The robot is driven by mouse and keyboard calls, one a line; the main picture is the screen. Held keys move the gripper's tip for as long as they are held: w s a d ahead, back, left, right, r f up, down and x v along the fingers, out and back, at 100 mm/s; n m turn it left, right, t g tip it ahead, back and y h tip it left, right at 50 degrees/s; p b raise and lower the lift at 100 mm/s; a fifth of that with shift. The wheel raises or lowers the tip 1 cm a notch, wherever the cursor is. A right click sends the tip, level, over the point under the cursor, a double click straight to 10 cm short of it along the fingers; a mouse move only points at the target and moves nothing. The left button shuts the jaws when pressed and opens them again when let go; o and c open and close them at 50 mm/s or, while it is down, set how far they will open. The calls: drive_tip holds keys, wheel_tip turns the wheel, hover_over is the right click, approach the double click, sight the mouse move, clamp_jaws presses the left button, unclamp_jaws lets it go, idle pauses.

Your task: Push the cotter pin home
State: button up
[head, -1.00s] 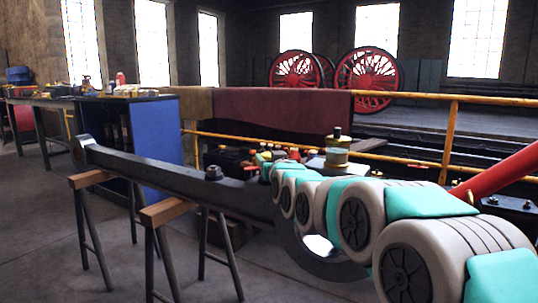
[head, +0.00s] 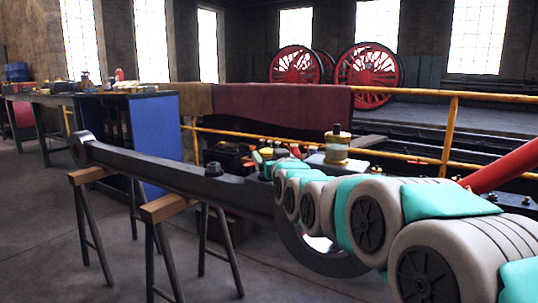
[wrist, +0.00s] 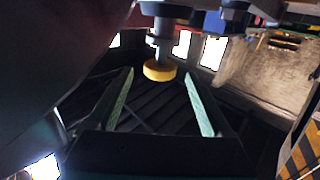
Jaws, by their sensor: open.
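My gripper (wrist: 160,92) shows in the wrist view as two green-lined fingers, spread apart with nothing between their pads. Past the fingertips is a grey stem with a yellow disc (wrist: 158,70) on its end; I cannot tell what this part is. In the head view, a long dark connecting rod (head: 150,162) lies across trestles, with its large ring (head: 300,252) partly behind my arm. I cannot pick out the cotter pin in either view. My arm hides my fingers in the head view.
Wooden-topped trestles (head: 165,208) carry the rod. A brass and glass cup (head: 337,148) stands behind my arm. A yellow railing (head: 450,130) with a red cloth (head: 285,118) runs behind. A cluttered bench (head: 125,95) is at left. The floor at front left is clear.

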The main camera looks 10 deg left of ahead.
drive_tip(key=v, duration=0.5)
drive_tip(key=shift+s+d, duration=0.1)
drive_tip(key=shift+s, duration=0.25)
